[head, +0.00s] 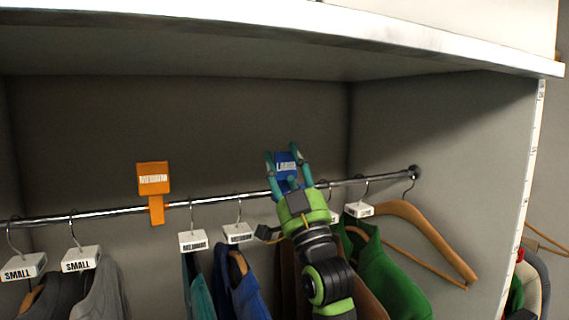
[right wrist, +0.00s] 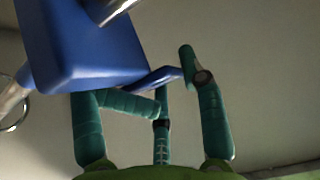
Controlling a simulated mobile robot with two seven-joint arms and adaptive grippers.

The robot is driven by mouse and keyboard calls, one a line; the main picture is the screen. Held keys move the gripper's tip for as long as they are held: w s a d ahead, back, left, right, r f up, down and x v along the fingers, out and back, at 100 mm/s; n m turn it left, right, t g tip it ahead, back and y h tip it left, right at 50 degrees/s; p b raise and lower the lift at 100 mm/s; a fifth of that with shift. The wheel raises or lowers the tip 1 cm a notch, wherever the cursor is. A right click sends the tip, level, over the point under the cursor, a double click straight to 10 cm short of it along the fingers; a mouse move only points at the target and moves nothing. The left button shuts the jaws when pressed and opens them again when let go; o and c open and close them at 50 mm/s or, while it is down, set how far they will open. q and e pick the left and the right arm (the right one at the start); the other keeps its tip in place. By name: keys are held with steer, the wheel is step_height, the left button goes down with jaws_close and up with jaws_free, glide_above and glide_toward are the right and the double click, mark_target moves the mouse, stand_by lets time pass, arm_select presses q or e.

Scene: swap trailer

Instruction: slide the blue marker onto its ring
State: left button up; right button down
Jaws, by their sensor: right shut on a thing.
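The blue marker (head: 286,163), with white lettering, is at the metal rail right of centre in the head view. My right gripper (head: 283,157) is shut on it, with teal fingers around it. In the right wrist view the marker's blue block (right wrist: 82,48) fills the upper left, and its narrow tab runs toward the fingers (right wrist: 168,92). The rail (right wrist: 108,8) shows beyond the block's edges; whether the marker touches it I cannot tell. I cannot make out a separate ring for the marker. My left gripper is not in view.
An orange marker (head: 153,179) sits on the rail (head: 115,212) at left. Labelled hangers with clothes hang on both sides, with a green garment (head: 385,275) and a bare wooden hanger (head: 430,235) at right. A shelf (head: 300,30) lies above.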

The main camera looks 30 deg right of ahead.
steer(key=d, duration=0.4)
steer(key=shift+s+d+r+b, duration=0.15)
steer(key=shift+s+d+b, duration=0.1)
steer(key=shift+d+b, duration=0.1)
steer(key=c, duration=0.6)
jaws_free()
steer(key=shift+a, duration=0.2)
steer(key=v, duration=1.2)
